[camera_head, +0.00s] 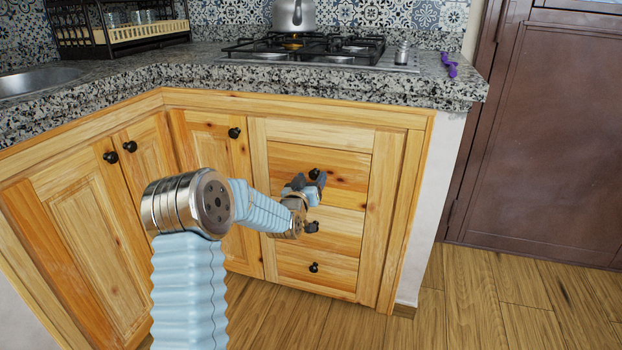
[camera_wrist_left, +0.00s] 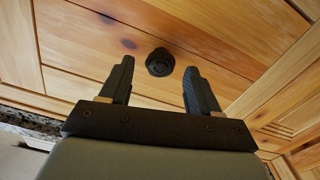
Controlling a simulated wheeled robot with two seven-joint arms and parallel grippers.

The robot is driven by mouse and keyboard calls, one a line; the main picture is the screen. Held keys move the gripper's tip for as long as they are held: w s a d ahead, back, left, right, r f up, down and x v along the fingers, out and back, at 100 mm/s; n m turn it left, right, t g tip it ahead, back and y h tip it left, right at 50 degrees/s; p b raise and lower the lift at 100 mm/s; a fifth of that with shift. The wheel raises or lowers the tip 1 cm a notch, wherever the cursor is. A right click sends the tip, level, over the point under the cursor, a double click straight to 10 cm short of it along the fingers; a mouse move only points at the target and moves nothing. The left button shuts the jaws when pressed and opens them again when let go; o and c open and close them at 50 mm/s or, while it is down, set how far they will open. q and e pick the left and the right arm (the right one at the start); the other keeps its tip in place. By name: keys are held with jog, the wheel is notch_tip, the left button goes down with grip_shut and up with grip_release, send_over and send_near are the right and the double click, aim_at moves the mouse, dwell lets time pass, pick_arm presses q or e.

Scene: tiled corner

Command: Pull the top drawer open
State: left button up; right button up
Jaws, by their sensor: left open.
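The top drawer (camera_head: 345,167) is a wooden front in the cabinet's drawer stack, and it looks shut. Its round black knob (camera_head: 314,173) shows just above my left gripper (camera_head: 309,187). In the left wrist view, the knob (camera_wrist_left: 160,62) lies just beyond and between the tips of my left gripper (camera_wrist_left: 155,75). The fingers are apart and not closed on the knob. Whether they touch it cannot be told. My left arm hides part of the drawer stack. My right gripper is not in view.
Two lower drawers with black knobs (camera_head: 311,227) (camera_head: 314,267) sit below. Cabinet doors (camera_head: 85,205) stand to the left. A granite counter (camera_head: 350,88) overhangs above, with a gas hob (camera_head: 345,50) and kettle (camera_head: 294,14). The wooden floor (camera_head: 480,290) is clear at right.

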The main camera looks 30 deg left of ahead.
pick_arm(q)
jog(key=shift+w, duration=0.25)
grip_shut()
dwell(0.3)
